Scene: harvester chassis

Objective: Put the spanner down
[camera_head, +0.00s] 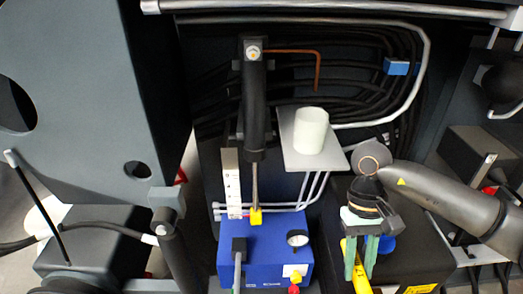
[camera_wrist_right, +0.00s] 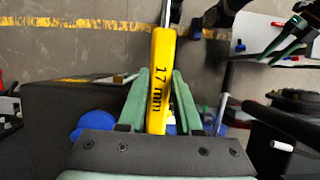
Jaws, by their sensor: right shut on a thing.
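My right gripper (camera_head: 361,262) reaches in from the right and points down, with green fingers. It is shut on a yellow spanner (camera_head: 350,268). In the right wrist view the spanner (camera_wrist_right: 159,80) stands between the two green fingers (camera_wrist_right: 160,100), marked "17 mm", and sticks out past the fingertips. A silver part continues beyond its yellow handle at the top of that view. The spanner's lower end is cut off in the head view. I cannot tell whether it touches anything. My left gripper is not in view.
A blue box with a gauge (camera_head: 262,247) stands left of the gripper. A black box (camera_head: 405,270) is close behind and right of it. A white cup (camera_head: 311,130) sits on a grey plate (camera_head: 290,150). A white surface with tools (camera_wrist_right: 262,62) shows in the wrist view.

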